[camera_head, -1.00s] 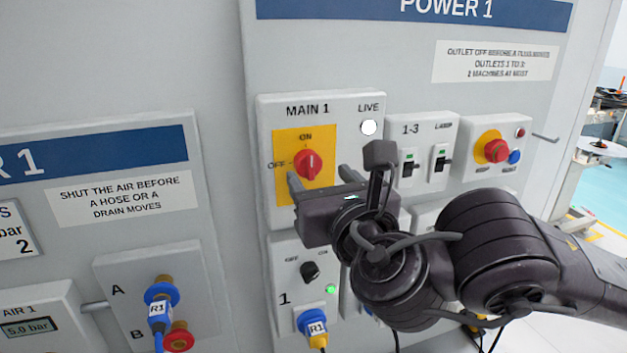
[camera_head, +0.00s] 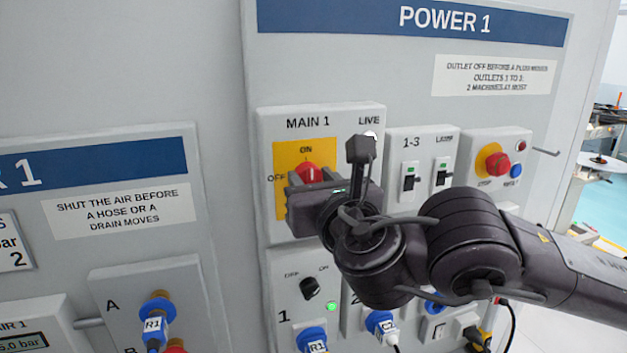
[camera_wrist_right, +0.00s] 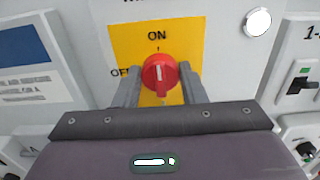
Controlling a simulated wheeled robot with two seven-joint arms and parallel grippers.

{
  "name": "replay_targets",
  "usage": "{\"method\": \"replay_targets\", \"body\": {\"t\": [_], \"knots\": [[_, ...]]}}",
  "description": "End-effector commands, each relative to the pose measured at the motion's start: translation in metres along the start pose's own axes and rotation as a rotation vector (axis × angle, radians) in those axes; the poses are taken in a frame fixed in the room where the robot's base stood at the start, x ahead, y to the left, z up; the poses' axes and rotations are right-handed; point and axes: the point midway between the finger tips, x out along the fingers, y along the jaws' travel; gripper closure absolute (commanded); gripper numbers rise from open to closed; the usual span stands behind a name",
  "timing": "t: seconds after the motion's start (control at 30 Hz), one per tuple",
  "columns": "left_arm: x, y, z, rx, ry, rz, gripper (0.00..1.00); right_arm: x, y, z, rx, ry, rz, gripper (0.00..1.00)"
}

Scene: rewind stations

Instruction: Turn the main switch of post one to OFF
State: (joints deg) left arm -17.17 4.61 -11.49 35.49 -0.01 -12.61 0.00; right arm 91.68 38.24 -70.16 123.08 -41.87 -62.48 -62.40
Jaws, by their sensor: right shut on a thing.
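The main switch (camera_head: 308,172) is a red rotary knob on a yellow plate (camera_head: 281,205), on the box labelled MAIN 1 under the POWER 1 sign. In the right wrist view the red knob (camera_wrist_right: 160,73) has its white mark pointing up at ON; OFF is at its left, partly hidden. My right gripper (camera_head: 306,178) is at the knob, and its two fingers (camera_wrist_right: 163,88) are shut on it from both sides. The gripper body hides the lower part of the plate in the head view. My left gripper is not in view.
A white LIVE lamp (camera_head: 370,135) sits right of the plate, partly behind my wrist. Breakers 1-3 (camera_head: 409,178) and a red stop button (camera_head: 497,164) are further right. Below are a black outlet switch (camera_head: 310,287) and plugged cables. An air panel (camera_head: 100,215) stands left.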

Motion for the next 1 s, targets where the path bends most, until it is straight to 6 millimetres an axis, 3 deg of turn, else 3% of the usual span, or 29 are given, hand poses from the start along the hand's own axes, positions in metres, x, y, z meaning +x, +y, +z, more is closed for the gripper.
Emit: {"method": "replay_targets", "body": {"t": [0.27, 0.47, 1.0], "knots": [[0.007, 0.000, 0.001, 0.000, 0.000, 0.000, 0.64, 0.000, 0.000, -0.002, -0.040, 0.000, -0.001, 0.86], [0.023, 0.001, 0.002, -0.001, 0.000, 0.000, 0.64, 0.000, 0.001, -0.004, -0.148, -0.002, 0.000, 0.86], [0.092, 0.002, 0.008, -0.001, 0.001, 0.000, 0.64, 0.000, 0.003, -0.007, -0.643, -0.002, -0.001, 0.86]]}}
